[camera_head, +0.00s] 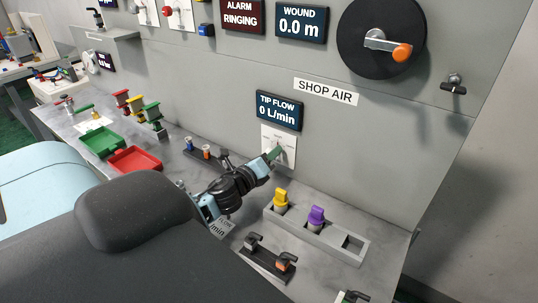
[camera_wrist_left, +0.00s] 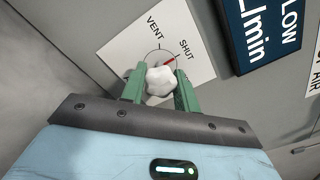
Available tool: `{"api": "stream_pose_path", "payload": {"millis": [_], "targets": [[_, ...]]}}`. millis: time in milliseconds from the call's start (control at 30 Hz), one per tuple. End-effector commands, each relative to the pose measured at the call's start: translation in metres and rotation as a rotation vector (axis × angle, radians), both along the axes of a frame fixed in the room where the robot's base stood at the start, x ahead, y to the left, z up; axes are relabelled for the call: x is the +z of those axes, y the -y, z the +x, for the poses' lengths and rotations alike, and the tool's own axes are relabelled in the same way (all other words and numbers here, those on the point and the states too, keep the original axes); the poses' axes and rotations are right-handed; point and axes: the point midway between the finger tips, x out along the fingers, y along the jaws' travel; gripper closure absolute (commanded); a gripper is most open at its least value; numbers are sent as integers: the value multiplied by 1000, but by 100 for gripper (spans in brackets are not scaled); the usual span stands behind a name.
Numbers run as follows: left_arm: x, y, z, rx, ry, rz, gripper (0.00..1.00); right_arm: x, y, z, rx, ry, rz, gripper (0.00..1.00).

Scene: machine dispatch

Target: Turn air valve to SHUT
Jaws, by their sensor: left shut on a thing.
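The air valve is a white lobed knob (camera_wrist_left: 160,83) on a white plate (camera_wrist_left: 189,37) marked VENT and SHUT. Its red pointer is turned toward the SHUT mark, at or very close to it. The plate also shows in the head view (camera_head: 268,134), on the grey wall below the TIP FLOW display (camera_head: 279,110), which reads 0 L/min. My left gripper (camera_wrist_left: 160,88) has its green fingers shut on the knob, one on each side. It also shows in the head view (camera_head: 274,154), where it partly hides the knob. I do not see my right gripper.
Below the valve, the grey bench carries a holder (camera_head: 351,258) with a yellow (camera_head: 281,197) and a purple (camera_head: 316,215) piece. A green tray (camera_head: 103,142) and a red tray (camera_head: 136,161) lie to the left. A black reel (camera_head: 375,75) hangs above right.

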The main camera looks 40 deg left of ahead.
Motion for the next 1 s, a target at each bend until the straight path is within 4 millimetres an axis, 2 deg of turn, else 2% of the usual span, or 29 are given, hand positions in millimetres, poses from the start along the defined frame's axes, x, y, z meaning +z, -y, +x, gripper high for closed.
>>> {"api": "stream_pose_path", "payload": {"millis": [467, 500, 633, 1000], "targets": [[0, 0, 0, -1, 2, -11, 92, 2, 0, 1, -2, 6, 2, 64], [0, 0, 0, -1, 2, -11, 64, 2, 0, 2, -2, 6, 2, 64], [0, 0, 0, -1, 2, -10, 48, 3, 0, 2, -2, 6, 2, 64], [-1, 0, -4, 0, 0, -10, 48, 2, 0, 1, -1, 5, 2, 64]]}}
